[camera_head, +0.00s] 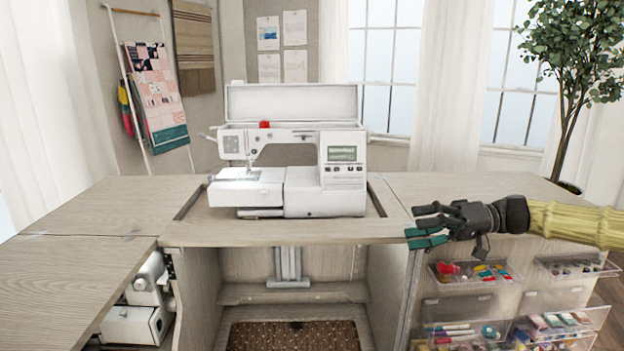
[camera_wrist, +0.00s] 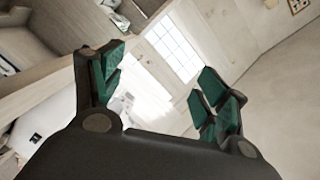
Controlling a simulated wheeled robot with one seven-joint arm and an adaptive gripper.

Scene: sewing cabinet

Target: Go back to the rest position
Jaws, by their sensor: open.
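My gripper (camera_head: 424,226) is in front of the right part of the sewing cabinet (camera_head: 470,190), at about tabletop height, with its arm reaching in from the right. Its green-padded fingers point left and are apart and empty. In the wrist view the open fingers (camera_wrist: 155,95) stand wide apart with nothing between them. The white sewing machine (camera_head: 292,170) sits in the cabinet's recess, left of my gripper and apart from it. Its top lid is raised.
Clear drawers (camera_head: 475,272) with small sewing supplies stick out below my gripper. A second white machine (camera_head: 140,305) is under the left tabletop. A potted tree (camera_head: 575,70) stands at the back right. The tabletop's left part is clear.

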